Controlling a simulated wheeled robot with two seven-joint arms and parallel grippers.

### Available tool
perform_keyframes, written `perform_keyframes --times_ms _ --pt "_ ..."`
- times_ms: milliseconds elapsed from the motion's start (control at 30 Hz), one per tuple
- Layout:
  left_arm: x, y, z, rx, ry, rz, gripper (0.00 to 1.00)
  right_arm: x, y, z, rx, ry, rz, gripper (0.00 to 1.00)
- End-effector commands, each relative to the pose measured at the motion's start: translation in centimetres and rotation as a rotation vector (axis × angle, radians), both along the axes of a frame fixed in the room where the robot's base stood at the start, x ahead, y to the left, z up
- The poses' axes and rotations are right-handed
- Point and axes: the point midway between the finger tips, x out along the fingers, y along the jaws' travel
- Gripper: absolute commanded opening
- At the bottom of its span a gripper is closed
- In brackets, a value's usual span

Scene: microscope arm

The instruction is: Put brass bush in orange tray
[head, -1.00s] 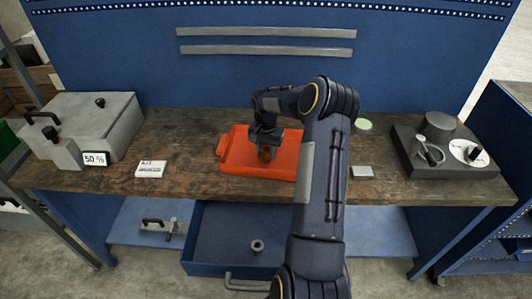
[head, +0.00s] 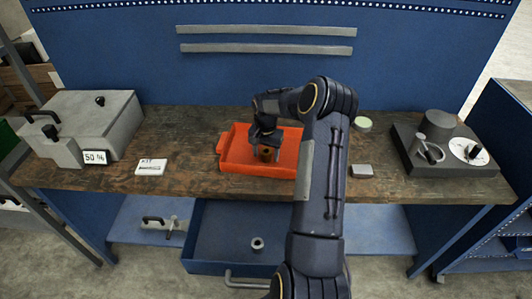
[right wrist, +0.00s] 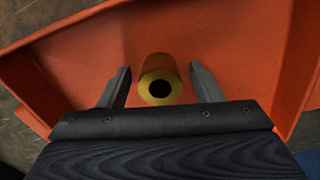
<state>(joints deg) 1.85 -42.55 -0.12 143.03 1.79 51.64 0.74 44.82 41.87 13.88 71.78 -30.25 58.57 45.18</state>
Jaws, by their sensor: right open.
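The brass bush (head: 266,154) stands upright inside the orange tray (head: 230,160) on the workbench, in the head view. In the right wrist view, the bush (right wrist: 160,80) is a yellow cylinder with a dark central hole, on the orange tray floor (right wrist: 225,45). My right gripper (head: 267,148) is over the tray. In the right wrist view its two fingers (right wrist: 160,88) are open, one on each side of the bush, with a gap on both sides. My left gripper is not in view.
A grey box with a "50 %" display (head: 70,130) stands at the left, with a white card (head: 151,167) beside it. A dark grey fixture (head: 450,160) stands at the right. A small grey block (head: 361,171) lies near the front edge. Below, an open blue drawer (head: 220,240) holds a ring-like part (head: 257,243).

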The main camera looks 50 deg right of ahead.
Motion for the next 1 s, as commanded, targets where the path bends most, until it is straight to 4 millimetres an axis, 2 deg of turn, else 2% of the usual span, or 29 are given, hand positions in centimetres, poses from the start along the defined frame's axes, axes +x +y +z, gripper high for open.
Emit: perform_keyframes --times_ms 167,500,733,867,967,1000 --pt "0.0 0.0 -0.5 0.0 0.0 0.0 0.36 0.1 -0.1 2.6 -0.004 -0.003 0.0 0.59" --pt "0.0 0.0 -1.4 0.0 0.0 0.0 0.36 0.0 0.0 9.7 -0.001 -0.003 0.0 0.59" --pt "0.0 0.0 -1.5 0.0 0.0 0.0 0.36 0.0 0.3 12.2 0.0 -0.004 0.009 0.59" --pt "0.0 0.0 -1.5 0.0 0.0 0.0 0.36 -0.5 3.4 15.2 -0.003 -0.048 0.101 0.59" --pt "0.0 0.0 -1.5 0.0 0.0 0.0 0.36 -2.3 8.3 18.7 -0.002 -0.117 0.246 0.59" --pt "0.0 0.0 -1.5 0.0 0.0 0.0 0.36 -3.4 10.6 20.0 -0.002 -0.153 0.312 0.59"
